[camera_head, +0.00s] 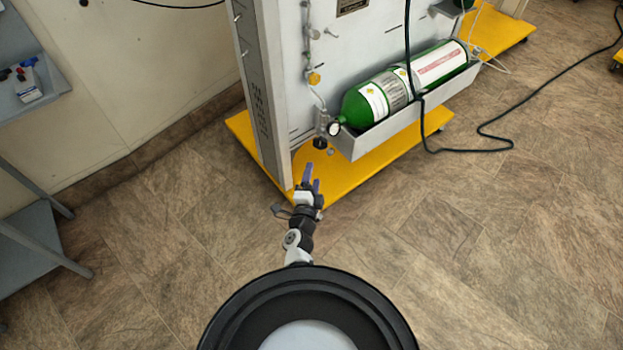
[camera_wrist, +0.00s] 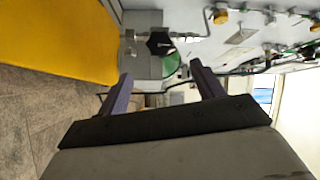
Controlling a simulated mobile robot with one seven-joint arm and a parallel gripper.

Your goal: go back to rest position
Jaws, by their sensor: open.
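My gripper (camera_head: 312,180) is open, with two blue-purple fingers and nothing between them. In the head view it is stretched forward over the near edge of the yellow base (camera_head: 345,180) of the trainer panel (camera_head: 345,60). In the wrist view the gripper (camera_wrist: 160,88) has its fingers spread apart. A black knob (camera_wrist: 158,43) on a grey fitting shows beyond the fingertips, apart from them. The same black knob (camera_head: 319,143) is low on the panel in the head view.
A green oxygen cylinder (camera_head: 372,100) lies in a grey tray (camera_head: 400,125) on the panel's right. A black cable (camera_head: 470,150) runs across the floor. A grey shelf unit (camera_head: 30,240) stands at the left. The floor (camera_head: 480,240) at the front right is clear.

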